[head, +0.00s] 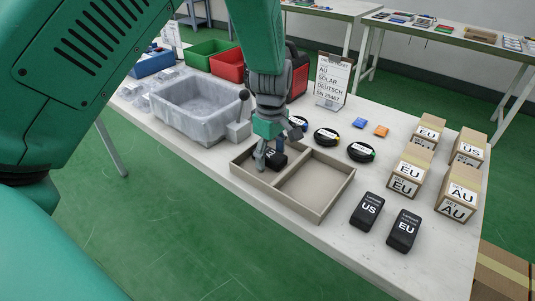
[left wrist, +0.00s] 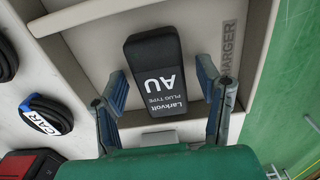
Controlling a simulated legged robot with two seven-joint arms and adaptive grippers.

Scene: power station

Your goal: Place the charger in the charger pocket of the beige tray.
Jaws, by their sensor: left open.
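The black AU charger (left wrist: 152,62) lies label up in the left pocket of the beige tray (head: 318,216). In the left wrist view the word CHARGER is on the tray (left wrist: 236,90) beside it. My left gripper (left wrist: 163,78) is open, with one finger on each side of the charger and visible gaps between. In the head view my left gripper (head: 268,158) reaches down into that pocket and partly hides the charger (head: 277,160). The tray's right pocket is empty. My right gripper is not in view.
US (head: 367,211) and EU (head: 403,231) chargers lie right of the tray. Coiled cables (head: 326,137) lie behind it. A grey bin (head: 196,104) stands to the left, labelled boxes (head: 407,177) to the right. A sign (head: 332,78) stands at the back.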

